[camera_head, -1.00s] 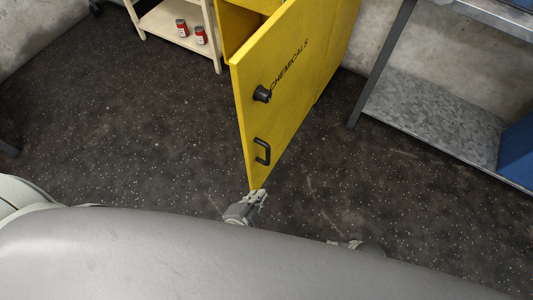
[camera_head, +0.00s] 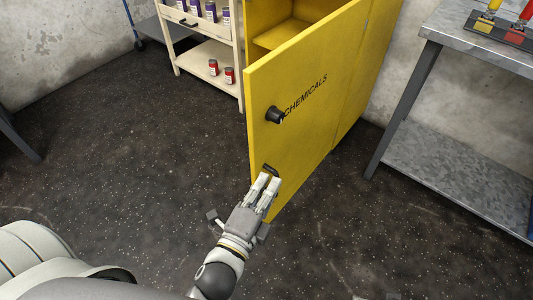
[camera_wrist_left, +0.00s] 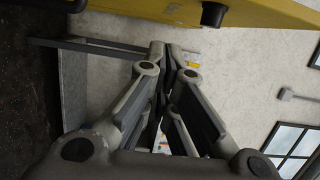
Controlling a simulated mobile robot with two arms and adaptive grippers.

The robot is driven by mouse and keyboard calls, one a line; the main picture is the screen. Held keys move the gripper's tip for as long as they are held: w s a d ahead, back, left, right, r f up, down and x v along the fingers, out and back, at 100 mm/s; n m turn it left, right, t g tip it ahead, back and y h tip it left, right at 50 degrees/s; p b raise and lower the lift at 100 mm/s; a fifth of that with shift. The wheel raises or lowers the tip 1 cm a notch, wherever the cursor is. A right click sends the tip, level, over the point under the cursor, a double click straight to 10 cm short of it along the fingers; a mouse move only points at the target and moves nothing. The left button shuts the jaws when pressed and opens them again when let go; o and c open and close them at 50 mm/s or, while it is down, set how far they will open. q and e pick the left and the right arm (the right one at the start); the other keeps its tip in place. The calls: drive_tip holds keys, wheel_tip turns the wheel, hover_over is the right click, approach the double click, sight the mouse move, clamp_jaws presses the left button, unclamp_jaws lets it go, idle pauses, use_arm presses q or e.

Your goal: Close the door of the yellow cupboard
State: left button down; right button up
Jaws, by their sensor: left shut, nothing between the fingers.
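The yellow cupboard (camera_head: 352,92) stands at the back with its door (camera_head: 297,133) swung open towards me. The door reads CHEMICALS and has a round black knob (camera_head: 274,114) and a black handle (camera_head: 271,169) below it. My left gripper (camera_head: 269,182) is shut and empty, in front of the lower part of the door beside the handle, partly covering it. I cannot tell whether it touches the door. In the left wrist view the shut fingers (camera_wrist_left: 168,60) show below a yellow panel (camera_wrist_left: 190,10) with a black knob (camera_wrist_left: 214,13). My right gripper is not in view.
A cream shelf trolley (camera_head: 205,50) with several cans stands left of the cupboard. A grey metal table (camera_head: 455,45) with a lower shelf (camera_head: 440,150) stands at the right. The dark speckled floor (camera_head: 120,140) is clear on the left.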

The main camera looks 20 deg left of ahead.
use_arm(q)
drive_tip(key=w+a+p, duration=0.1)
drive_tip(key=w+a, duration=0.2)
drive_tip(key=w, duration=0.5)
drive_tip(key=shift+w, duration=0.25)
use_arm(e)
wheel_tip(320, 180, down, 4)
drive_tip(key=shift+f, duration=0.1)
use_arm(q)
drive_tip(key=shift+a, duration=0.15)
